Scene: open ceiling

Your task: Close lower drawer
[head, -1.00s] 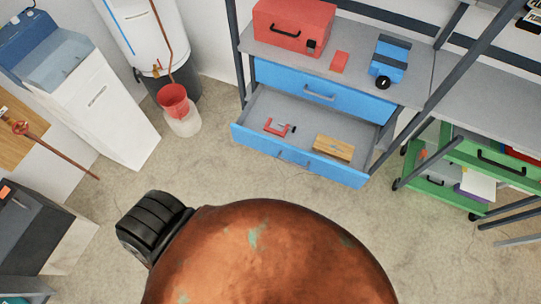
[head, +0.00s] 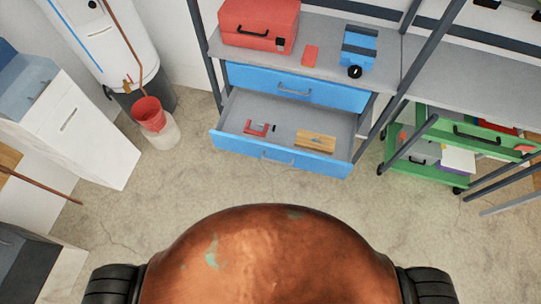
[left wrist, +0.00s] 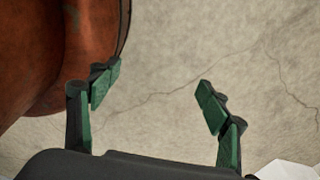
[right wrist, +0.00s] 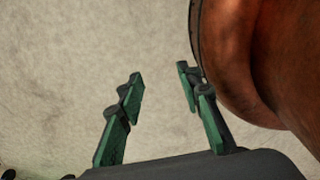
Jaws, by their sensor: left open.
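The lower drawer (head: 235,143) is blue-fronted and pulled out from under the workbench, with a handle (head: 278,157) on its front. A red clamp-like tool (head: 257,128) and a wooden block-like item (head: 315,139) lie inside it. The upper blue drawer (head: 325,93) above it is shut. My left gripper (left wrist: 155,92) is open and empty, above bare floor in the left wrist view. My right gripper (right wrist: 158,87) is open and empty, also above the floor. Neither gripper shows in the head view, and both are well apart from the drawer.
A red toolbox (head: 258,22) and blue device (head: 357,48) stand on the bench. A red bucket (head: 149,113) is left of the drawer. A green cart (head: 400,172) stands to the right, near slanted dark posts. The floor (head: 200,190) before the drawer is clear.

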